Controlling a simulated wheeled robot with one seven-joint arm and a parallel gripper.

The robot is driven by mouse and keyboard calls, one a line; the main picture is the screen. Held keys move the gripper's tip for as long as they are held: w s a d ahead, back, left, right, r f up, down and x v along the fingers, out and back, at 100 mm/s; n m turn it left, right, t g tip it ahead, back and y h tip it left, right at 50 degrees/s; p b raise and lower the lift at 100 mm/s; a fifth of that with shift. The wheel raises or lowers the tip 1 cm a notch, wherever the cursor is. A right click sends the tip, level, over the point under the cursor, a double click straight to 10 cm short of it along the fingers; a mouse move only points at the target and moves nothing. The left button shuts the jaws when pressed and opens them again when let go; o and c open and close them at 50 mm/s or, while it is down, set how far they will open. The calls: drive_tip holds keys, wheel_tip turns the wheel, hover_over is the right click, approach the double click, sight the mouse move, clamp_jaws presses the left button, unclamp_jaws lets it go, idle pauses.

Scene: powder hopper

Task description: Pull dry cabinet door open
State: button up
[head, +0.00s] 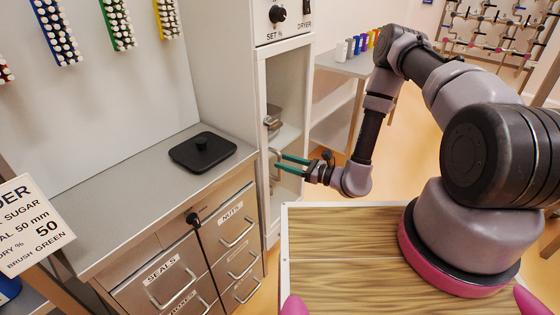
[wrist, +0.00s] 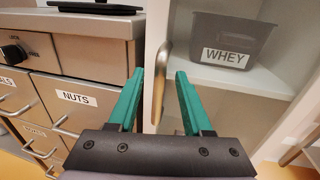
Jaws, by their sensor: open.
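The dry cabinet door (head: 289,100) is a tall white frame with a see-through panel, and it looks shut. Its curved metal handle (head: 274,163) is on the left edge, and it also shows upright in the wrist view (wrist: 161,80). My gripper (head: 280,160) has two green fingers, open and level with the handle. In the wrist view my gripper (wrist: 160,73) has one finger on each side of the handle, with gaps showing. I cannot tell whether either finger touches it. A grey bin marked WHEY (wrist: 233,38) stands on a shelf behind the door.
A dryer panel with a black dial (head: 277,14) is above the door. Left of the cabinet is a counter (head: 110,190) with a black lidded item (head: 202,151) and drawers (head: 237,235) below. A side table (head: 350,63) with coloured items is behind. Open floor lies right of the cabinet.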

drive_tip(key=shift+x, duration=1.2)
clamp_jaws()
idle(0.6)
